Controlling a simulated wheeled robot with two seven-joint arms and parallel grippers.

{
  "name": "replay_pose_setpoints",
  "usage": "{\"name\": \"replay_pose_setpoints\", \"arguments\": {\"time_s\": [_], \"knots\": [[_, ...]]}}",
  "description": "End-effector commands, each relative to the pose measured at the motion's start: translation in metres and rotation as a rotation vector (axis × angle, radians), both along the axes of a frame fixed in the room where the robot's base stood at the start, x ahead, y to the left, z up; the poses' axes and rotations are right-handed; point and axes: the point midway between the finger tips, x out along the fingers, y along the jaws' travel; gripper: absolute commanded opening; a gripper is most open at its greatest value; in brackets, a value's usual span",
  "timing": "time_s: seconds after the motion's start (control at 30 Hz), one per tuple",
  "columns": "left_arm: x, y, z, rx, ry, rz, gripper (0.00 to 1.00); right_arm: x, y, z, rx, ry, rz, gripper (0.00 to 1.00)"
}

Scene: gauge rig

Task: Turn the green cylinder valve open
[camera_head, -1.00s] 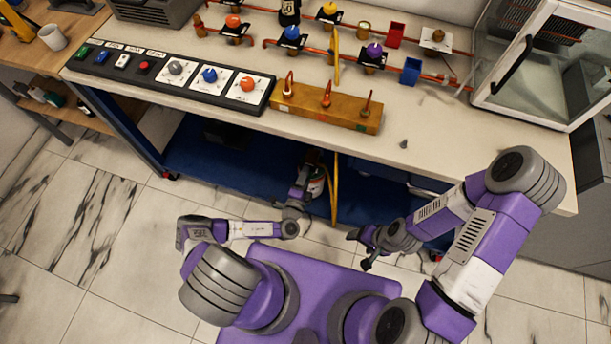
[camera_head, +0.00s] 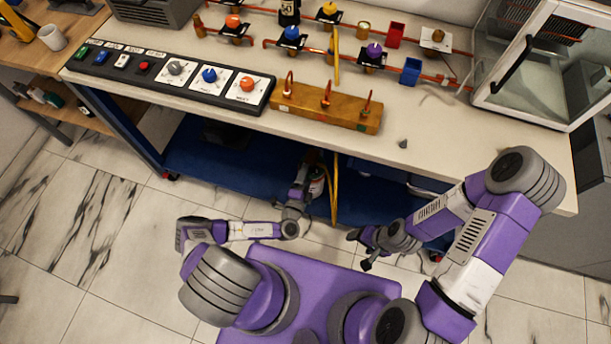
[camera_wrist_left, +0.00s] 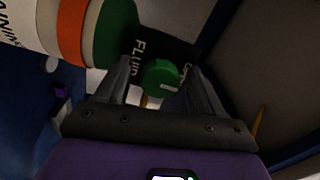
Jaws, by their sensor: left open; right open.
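The green valve knob (camera_wrist_left: 160,78), round with a pale mark, shows in the left wrist view between the two fingers of my left gripper (camera_wrist_left: 162,82). The fingers are open on either side of it; I cannot tell whether they touch it. The cylinder (camera_wrist_left: 75,28), white with an orange band and a green shoulder, fills the upper left there. In the head view my left gripper (camera_head: 304,178) reaches under the bench beside the cylinder (camera_head: 318,184), where the knob is hidden. My right gripper (camera_head: 360,248) is open and empty in front of the bench.
The bench (camera_head: 440,125) overhangs my left gripper. A blue lower shelf (camera_head: 215,165) lies beneath it. A yellow hose (camera_head: 334,195) hangs just right of the cylinder. A dark panel with white lettering (camera_wrist_left: 150,50) stands behind the knob.

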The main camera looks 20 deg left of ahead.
Motion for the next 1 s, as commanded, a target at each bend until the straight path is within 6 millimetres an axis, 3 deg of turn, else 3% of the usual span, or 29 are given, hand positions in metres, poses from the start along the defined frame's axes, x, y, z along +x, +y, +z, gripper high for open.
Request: {"name": "replay_pose_setpoints", "arguments": {"time_s": [0.23,0.63,1.0], "knots": [[-0.009,0.001,0.001,0.001,0.001,0.002,0.68,0.0,0.0,0.004,0.0,0.0,0.0,0.71],[-0.069,0.003,0.001,0.0,0.0,0.001,0.68,0.0,0.0,0.02,0.0,0.0,0.0,0.71],[-0.076,0.003,0.0,0.0,0.0,0.0,0.68,0.0,0.0,0.02,0.0,0.0,0.0,0.71]]}}
